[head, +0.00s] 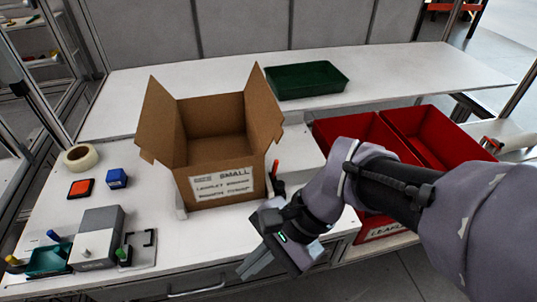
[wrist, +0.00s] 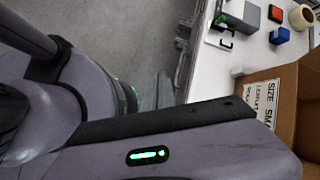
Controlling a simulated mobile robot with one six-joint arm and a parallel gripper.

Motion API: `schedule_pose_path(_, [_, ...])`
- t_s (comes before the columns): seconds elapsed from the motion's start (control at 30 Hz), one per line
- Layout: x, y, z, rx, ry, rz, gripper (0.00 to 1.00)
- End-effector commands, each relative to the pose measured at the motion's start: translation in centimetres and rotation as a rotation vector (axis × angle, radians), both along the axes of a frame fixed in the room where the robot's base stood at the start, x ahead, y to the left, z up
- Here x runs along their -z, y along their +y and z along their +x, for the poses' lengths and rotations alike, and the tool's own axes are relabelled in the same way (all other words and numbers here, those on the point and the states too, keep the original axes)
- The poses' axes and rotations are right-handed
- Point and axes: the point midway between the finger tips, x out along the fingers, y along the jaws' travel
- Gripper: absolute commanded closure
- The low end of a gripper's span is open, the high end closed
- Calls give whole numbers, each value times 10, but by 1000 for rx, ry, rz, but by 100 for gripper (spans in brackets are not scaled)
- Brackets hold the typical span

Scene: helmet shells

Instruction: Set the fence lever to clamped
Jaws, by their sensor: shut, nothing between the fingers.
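A small upright lever with an orange-red tip (head: 275,170) stands at the right front corner of the open cardboard box. A green knob (head: 122,254) sits beside a black bracket at the grey block in the front left; it also shows in the wrist view (wrist: 222,18). I cannot tell for sure which of these is the fence lever, nor its setting. My gripper (head: 255,265) is shut and empty, pointing down-left in front of the table's front edge, below and apart from the orange-tipped lever. Its fingers show partly in the wrist view (wrist: 158,92).
The cardboard box (head: 228,188) stands open on the white table (head: 130,215). Red bins (head: 440,135) are at the right, a green tray (head: 305,80) behind. A grey block (head: 97,238), blue block (head: 117,178), orange pad (head: 81,188) and tape roll (head: 80,157) are at the left.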

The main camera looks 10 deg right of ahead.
Motion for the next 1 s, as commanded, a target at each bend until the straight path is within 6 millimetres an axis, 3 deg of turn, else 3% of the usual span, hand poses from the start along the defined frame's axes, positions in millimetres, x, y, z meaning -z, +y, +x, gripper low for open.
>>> schedule_pose_path(0.13, [-12, 36, 32, 380, 526, 408, 100])
schedule_pose_path(0.27, [-20, 30, 100, 735, 949, 791, 100])
schedule_pose_path(0.37, [-3, -8, 160, 1014, 1233, 1107, 100])
schedule_pose_path(0.4, [11, -29, 181, 1122, 1333, 1236, 100])
schedule_pose_path(0.5, [54, -84, 213, 1349, 1512, 1524, 100])
schedule_pose_path(0.6, [92, -126, 223, 1500, 1602, 1730, 100])
schedule_pose_path(0.7, [116, -149, 224, 1581, 1639, 1847, 100])
schedule_pose_path(0.8, [125, -158, 223, 1613, 1649, 1896, 100])
schedule_pose_path(1.0, [127, -159, 223, 1617, 1651, 1902, 100])
